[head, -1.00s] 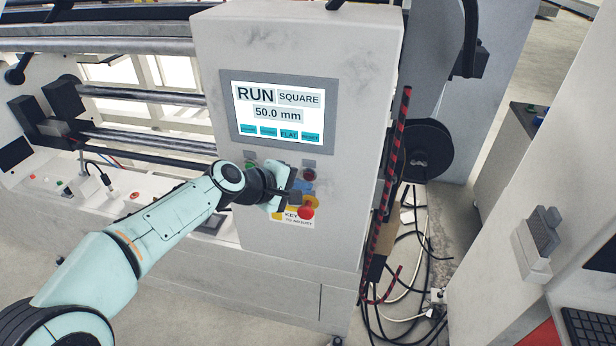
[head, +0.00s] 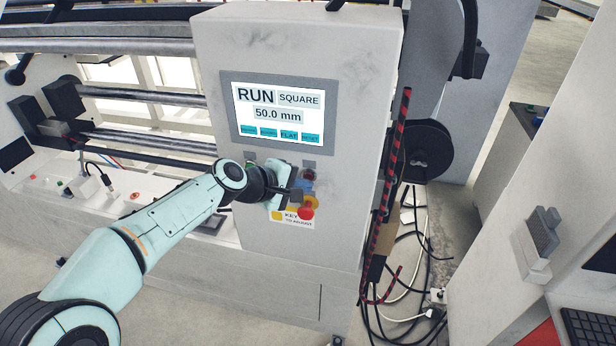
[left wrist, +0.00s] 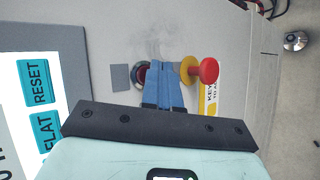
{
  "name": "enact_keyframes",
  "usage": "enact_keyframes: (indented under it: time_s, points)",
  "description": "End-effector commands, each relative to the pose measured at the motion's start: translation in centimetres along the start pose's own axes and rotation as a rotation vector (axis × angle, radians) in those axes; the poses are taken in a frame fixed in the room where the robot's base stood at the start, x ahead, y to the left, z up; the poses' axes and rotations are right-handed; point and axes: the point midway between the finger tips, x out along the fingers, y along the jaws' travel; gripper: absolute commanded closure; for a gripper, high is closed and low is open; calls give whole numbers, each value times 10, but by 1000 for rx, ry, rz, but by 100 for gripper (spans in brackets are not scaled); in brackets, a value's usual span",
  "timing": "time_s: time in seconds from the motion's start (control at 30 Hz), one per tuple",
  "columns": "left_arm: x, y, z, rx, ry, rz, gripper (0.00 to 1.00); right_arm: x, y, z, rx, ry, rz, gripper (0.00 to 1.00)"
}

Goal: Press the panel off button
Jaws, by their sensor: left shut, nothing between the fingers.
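The control panel (head: 300,50) is a pale cabinet face with a screen (head: 278,113) reading "RUN", "SQUARE" and "50.0 mm". A dark red button (head: 309,174) sits below the screen under a small grey label plate; in the left wrist view this red button (left wrist: 140,72) is partly hidden by the fingers. My left gripper (head: 305,186) is shut and empty in front of the panel, just below the red button. Its blue fingertips (left wrist: 163,66) overlap the button's edge in the left wrist view. I cannot tell whether they touch it. My right gripper is not in view.
A red mushroom knob (head: 306,213) on a yellow base stands out close below the fingers; it also shows in the left wrist view (left wrist: 207,70). A striped red and black cable (head: 386,180) runs down the cabinet's right side. Loose cables (head: 405,270) lie on the floor.

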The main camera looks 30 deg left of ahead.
Motion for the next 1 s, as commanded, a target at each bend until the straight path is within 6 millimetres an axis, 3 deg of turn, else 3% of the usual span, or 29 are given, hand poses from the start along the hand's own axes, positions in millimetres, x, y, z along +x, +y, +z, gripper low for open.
enact_keyframes:
  time_s: [1.0]
  points:
    - [6, 4, -4, 0, 0, 0, 100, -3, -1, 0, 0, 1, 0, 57]
